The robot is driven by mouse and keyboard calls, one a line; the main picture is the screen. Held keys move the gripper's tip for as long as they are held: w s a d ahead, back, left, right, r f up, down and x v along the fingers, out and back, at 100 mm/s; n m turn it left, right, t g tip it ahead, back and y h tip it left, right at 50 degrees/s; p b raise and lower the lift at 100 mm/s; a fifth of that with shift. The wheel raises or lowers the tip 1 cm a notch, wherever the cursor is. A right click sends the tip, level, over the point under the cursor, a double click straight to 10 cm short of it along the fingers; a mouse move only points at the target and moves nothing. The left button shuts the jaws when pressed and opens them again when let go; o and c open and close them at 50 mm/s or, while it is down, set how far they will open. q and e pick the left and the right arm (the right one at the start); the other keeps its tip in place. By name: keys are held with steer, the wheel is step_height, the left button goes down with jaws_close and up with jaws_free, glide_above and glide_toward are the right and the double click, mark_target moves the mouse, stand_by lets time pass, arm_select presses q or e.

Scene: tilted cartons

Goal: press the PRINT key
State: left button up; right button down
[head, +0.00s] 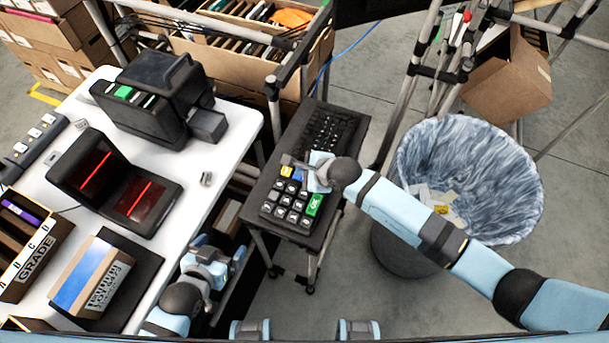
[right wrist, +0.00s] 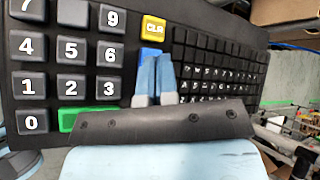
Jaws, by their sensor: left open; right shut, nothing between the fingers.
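The keypad (head: 283,212) with black number keys stands on a small dark stand, beside a black keyboard. It also shows in the right wrist view (right wrist: 99,14). A yellow CLR key (right wrist: 153,28) and a blue key (right wrist: 151,54) lie along its right side; a green key (right wrist: 75,118) is lower down. I cannot read PRINT on any key; the blue key is partly hidden by my fingers. My right gripper (right wrist: 155,75) is shut and empty, its tips over or at the blue key; contact is unclear. My left gripper (head: 215,255) is open and empty by the white table's edge.
The black keyboard (head: 331,127) adjoins the keypad. A lined bin (head: 470,165) stands right of the stand, under my right arm. The white table (head: 222,152) holds a black printer-like device (head: 150,85), a red-lit scanner (head: 95,165) and a tilted carton (head: 88,275).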

steer(key=shift+f, duration=0.15)
steer(key=shift+f+b, duration=0.3)
steer(key=shift+b, duration=0.15)
steer(key=shift+f+b, duration=0.35)
steer(key=shift+f, duration=0.05)
stand_by(0.8)
steer(key=shift+r, duration=0.1)
steer(key=shift+r+p, duration=0.55)
steer(key=shift+r, duration=0.25)
steer(key=shift+r+p, duration=1.75)
steer(key=shift+r, duration=0.7)
